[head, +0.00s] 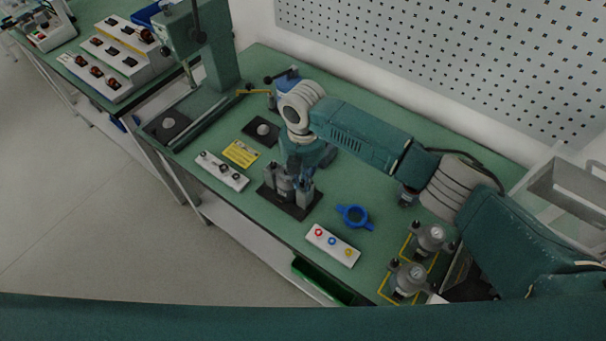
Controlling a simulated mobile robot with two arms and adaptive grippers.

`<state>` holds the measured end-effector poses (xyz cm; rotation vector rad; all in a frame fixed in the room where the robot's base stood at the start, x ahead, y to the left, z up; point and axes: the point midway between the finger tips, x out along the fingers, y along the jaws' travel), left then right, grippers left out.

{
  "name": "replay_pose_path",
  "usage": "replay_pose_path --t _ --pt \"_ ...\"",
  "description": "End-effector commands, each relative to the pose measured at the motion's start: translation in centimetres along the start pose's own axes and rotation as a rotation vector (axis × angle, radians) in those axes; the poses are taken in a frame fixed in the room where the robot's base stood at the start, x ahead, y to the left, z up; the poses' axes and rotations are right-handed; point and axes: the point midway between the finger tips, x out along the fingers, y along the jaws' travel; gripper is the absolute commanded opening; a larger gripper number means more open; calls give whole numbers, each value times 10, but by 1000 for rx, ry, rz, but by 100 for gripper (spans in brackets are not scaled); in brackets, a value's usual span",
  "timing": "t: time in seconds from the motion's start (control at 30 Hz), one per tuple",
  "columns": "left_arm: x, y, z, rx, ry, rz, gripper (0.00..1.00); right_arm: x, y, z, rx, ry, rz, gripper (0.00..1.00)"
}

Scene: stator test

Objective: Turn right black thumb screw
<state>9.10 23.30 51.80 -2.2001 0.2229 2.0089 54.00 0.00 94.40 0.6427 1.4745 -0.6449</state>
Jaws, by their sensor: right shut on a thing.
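The test fixture stands upright on the green table on a dark base plate (302,212), with grey posts (306,190) at its sides and a grey cylindrical part (284,186) between them. My right gripper (293,166) comes down from the wrist over the top of this fixture. It is shut on a small dark part there, which fits the right black thumb screw. The screw itself is mostly hidden by the fingers and too small to make out. My left gripper is not in view.
A blue ring with handles (354,216) and a white button box (332,247) lie right of the fixture. A green press (215,50) stands behind left. Two grey units (409,279) stand front right.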

Motion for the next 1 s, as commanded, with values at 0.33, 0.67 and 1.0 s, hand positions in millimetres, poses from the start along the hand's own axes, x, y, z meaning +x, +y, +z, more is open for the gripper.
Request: replay_pose_path --t 0.33,0.67,1.0 --pt "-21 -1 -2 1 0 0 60 -3 1 -1 266 2 1 0" --pt "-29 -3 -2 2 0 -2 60 -2 1 0 395 1 3 0" --pt "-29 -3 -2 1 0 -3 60 -1 2 0 417 1 4 0"
